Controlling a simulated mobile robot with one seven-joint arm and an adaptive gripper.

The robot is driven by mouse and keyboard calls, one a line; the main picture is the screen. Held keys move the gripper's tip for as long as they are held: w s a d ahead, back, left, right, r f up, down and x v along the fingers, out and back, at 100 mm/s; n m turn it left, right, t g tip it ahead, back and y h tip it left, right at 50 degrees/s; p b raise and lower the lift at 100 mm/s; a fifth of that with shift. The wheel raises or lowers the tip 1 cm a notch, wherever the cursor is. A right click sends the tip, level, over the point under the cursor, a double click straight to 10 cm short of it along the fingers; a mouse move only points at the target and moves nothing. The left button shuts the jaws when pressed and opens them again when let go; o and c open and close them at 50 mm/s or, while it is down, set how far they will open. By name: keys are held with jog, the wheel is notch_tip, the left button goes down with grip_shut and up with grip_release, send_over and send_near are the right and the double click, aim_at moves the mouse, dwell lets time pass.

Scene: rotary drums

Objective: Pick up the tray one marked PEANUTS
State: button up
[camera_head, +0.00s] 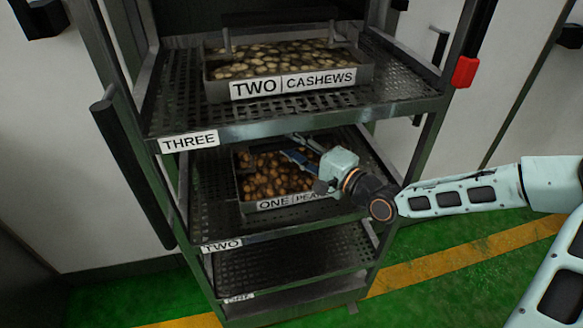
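The tray labelled ONE PEA… (272,203) sits on the rack's middle shelf, labelled TWO. It is full of brown nuts, and the end of its label is hidden by my arm. My gripper (298,150) reaches in from the right, over the back right part of this tray and under the shelf above. Its fingers are small and dark, so I cannot tell whether they are open, shut or touching the tray. The tray's right side is partly hidden behind my gripper and wrist.
A tray labelled TWO CASHEWS (292,83) with a raised bar stands on the upper shelf, labelled THREE (188,141). The lower shelf (300,262) looks empty. Rack posts flank the shelves, and a red clip (464,72) is on the right post.

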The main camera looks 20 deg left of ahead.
grip_shut()
dwell(0.3)
jog(key=shift+r, duration=0.15)
jog(key=shift+r, duration=0.15)
